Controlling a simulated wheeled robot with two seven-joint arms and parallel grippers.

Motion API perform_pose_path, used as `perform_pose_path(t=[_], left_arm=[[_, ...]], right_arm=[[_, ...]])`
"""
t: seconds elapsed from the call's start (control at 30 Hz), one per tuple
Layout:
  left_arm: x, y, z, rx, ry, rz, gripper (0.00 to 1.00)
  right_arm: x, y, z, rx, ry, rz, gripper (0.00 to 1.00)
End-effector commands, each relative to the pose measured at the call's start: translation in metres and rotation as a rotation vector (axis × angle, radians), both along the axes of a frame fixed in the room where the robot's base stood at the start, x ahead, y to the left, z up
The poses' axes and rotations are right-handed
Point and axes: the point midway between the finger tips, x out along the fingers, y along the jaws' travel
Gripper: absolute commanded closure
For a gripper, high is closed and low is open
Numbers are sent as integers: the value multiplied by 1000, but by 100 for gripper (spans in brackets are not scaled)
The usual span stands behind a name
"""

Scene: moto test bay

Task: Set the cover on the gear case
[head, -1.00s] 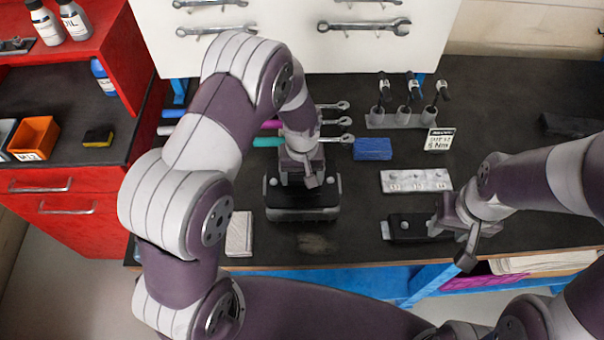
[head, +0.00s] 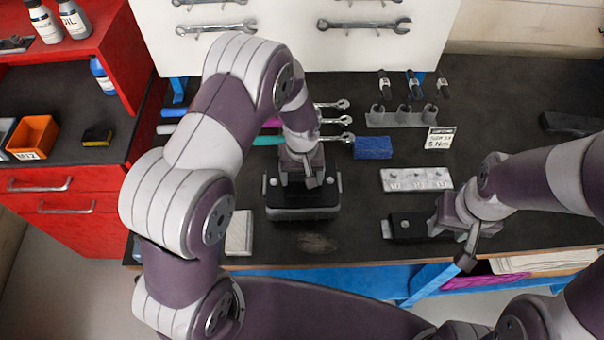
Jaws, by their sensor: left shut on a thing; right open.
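The dark gear case (head: 303,213) stands near the front edge of the bench, left of centre, with upright pins showing at its left and right ends. My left gripper (head: 308,181) is over it, pointing down, shut on the dark cover (head: 322,199). The cover is lined up over the case, and the two dark parts blend together. I cannot tell whether the cover rests fully on the case or sits slightly above it. My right gripper (head: 464,236) is open at the right, beside a dark block (head: 408,227) with a light end.
A blue block (head: 373,148), a grey tray (head: 416,180), a small sign (head: 439,138) and a socket rack (head: 402,116) lie behind and right. Wrenches (head: 334,121) lie behind my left arm. A pale pad (head: 239,232) lies left of the case.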

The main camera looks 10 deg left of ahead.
Motion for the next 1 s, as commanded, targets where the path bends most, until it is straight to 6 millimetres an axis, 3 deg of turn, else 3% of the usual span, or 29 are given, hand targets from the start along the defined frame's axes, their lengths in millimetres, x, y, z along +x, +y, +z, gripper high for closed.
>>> perform_pose_path(t=[0.27,0.3,0.37,0.67,1.0], left_arm=[[0,0,-4,-1,-1,0,70],[1,0,-4,-1,-1,0,14],[0,0,-4,-1,-1,0,0],[1,0,3,0,-2,0,0],[1,0,87,-1,-7,0,0]], right_arm=[[0,0,-3,0,0,0,57],[0,0,-3,0,0,0,57],[0,0,-3,0,0,0,57],[0,0,-6,0,0,0,57],[0,0,-30,0,0,0,57]])
